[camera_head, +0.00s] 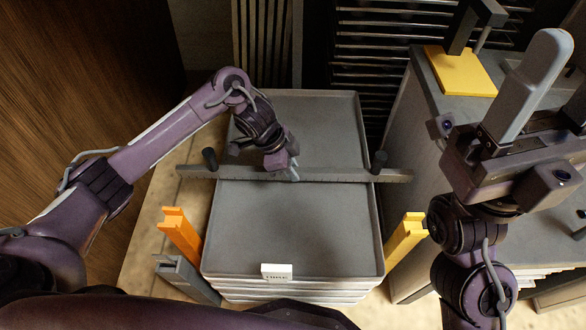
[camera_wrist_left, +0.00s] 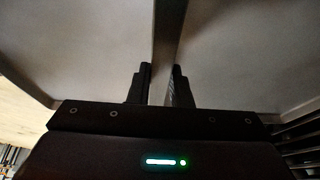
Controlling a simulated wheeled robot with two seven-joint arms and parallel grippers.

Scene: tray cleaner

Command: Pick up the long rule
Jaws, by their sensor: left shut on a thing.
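The long rule (camera_head: 340,178) is a thin grey bar lying crosswise over the top tray of a stack, its ends reaching past both sides. A dark knob stands near each end. My left gripper (camera_head: 293,172) is shut on the rule near its middle. In the left wrist view, the two dark fingers (camera_wrist_left: 162,85) sit on either side of the rule (camera_wrist_left: 166,45), which runs away between them. Whether the rule touches the tray rim or is lifted slightly I cannot tell. My right gripper (camera_head: 528,95) is up at the right, away from the rule; its jaw opening is unclear.
The grey top tray (camera_head: 300,235) is empty, with a white label (camera_head: 276,271) at its front. An orange post (camera_head: 180,235) and a yellow post (camera_head: 405,240) flank the stack. A grey cabinet with a yellow block (camera_head: 460,72) stands right; a dark rack is behind.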

